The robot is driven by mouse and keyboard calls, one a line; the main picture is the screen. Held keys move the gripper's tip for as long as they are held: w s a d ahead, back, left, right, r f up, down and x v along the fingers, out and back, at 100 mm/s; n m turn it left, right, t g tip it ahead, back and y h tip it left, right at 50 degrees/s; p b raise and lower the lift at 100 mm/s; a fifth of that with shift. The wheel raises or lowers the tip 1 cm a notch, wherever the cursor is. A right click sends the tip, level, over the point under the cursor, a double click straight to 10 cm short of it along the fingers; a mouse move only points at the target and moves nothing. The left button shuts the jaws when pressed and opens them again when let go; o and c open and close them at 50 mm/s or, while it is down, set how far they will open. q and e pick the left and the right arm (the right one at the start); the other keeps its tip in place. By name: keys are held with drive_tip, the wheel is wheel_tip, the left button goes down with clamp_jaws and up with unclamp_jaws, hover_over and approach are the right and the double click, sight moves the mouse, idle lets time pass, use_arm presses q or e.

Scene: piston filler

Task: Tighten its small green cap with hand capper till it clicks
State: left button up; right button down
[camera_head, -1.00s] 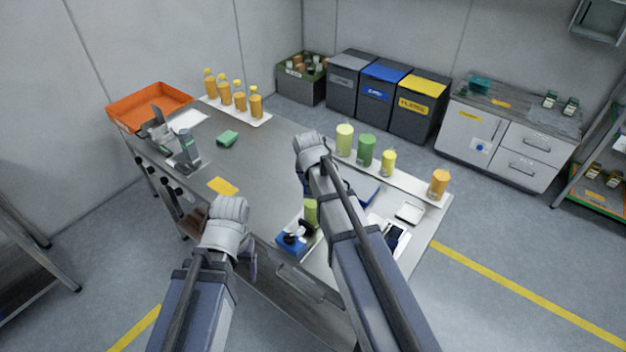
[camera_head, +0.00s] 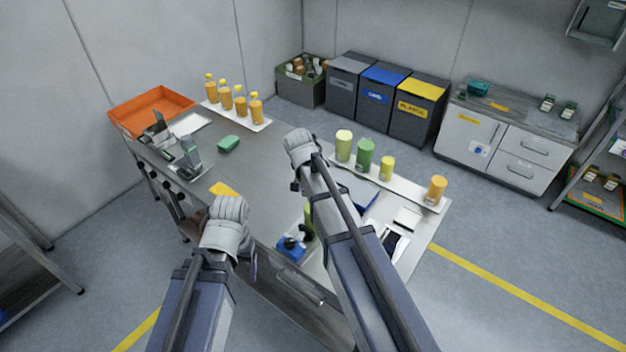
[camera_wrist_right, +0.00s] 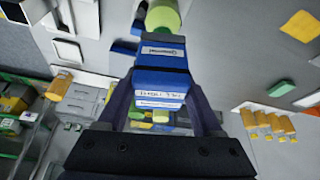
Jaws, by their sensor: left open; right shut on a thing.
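My right gripper (camera_wrist_right: 163,85) is shut on a blue block-shaped tool (camera_wrist_right: 160,55) with white labels, which looks like the hand capper. In the head view my right wrist (camera_head: 300,150) is over the middle of the table and hides the tool. A pale green cylinder (camera_wrist_right: 163,16) shows just beyond the tool in the right wrist view; I cannot tell whether they touch. A pale green cylinder (camera_head: 308,213) also shows in the head view, partly behind my right arm. My left gripper (camera_head: 252,263) is open at the table's front edge, mostly hidden by its wrist.
A blue block with a black top (camera_head: 291,248) stands near the front edge. Green and yellow cylinders (camera_head: 365,153) stand on a white strip at the back right. Orange bottles (camera_head: 240,103) and an orange tray (camera_head: 150,107) are at the far left. The left-middle tabletop is mostly clear.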

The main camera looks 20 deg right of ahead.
drive_tip(key=shift+r+p, duration=1.3)
drive_tip(key=shift+r, duration=0.2)
drive_tip(key=shift+f, duration=0.1)
